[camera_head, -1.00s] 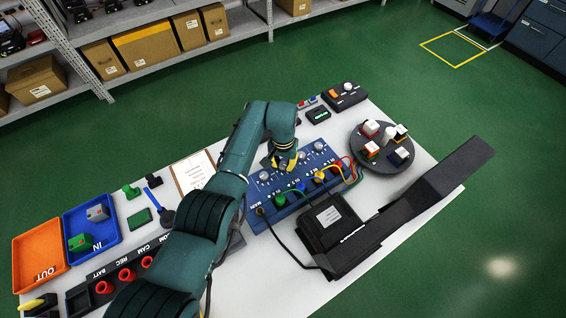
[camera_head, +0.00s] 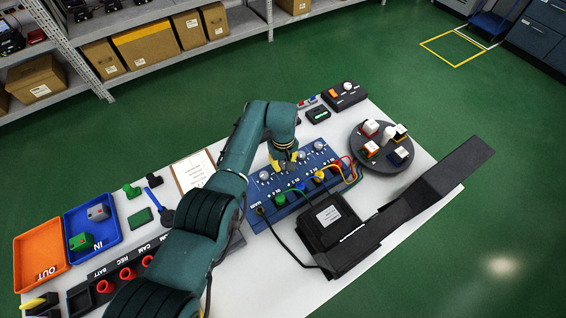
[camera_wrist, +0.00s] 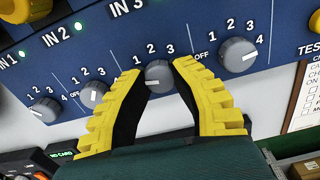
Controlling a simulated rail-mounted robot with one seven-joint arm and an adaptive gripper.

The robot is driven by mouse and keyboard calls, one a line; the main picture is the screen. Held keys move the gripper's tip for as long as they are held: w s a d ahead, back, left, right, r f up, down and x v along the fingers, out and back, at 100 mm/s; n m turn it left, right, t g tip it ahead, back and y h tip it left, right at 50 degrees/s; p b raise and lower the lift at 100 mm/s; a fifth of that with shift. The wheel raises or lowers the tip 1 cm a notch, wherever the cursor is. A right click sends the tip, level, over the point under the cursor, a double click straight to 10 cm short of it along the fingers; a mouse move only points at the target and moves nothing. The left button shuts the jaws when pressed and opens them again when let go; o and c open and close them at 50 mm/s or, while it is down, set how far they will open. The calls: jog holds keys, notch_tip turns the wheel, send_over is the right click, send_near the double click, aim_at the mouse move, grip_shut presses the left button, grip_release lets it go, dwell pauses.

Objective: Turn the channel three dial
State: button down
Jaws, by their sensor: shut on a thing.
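The blue channel panel (camera_wrist: 75,55) fills the wrist view, with a row of grey dials. The third dial from the left (camera_wrist: 159,75) sits between the two yellow fingers of my gripper (camera_wrist: 158,72), which is shut on it. A white mark shows low on the left part of its face. Numbers 1, 2 and 3 show above it; the label IN 3 is further up. The other dials stand free on both sides. In the head view my gripper (camera_head: 285,161) is down at the dial row on the blue panel (camera_head: 258,218); my wrist partly hides that spot.
Coloured cables and a black box (camera_head: 331,219) lie on the near side of the panel. A round dark stand with blocks (camera_head: 384,165) is to the right. A clipboard (camera_head: 194,170) and a blue tray (camera_head: 92,232) are to the left.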

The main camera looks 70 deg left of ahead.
aim_at(283, 164)
jog(key=shift+f+n, duration=0.15)
jog(key=shift+n, duration=0.25)
jog(key=shift+s, duration=0.1)
jog(key=c, duration=0.8)
grip_release()
notch_tip(283, 164, up, 12)
jog(key=shift+r, duration=0.1)
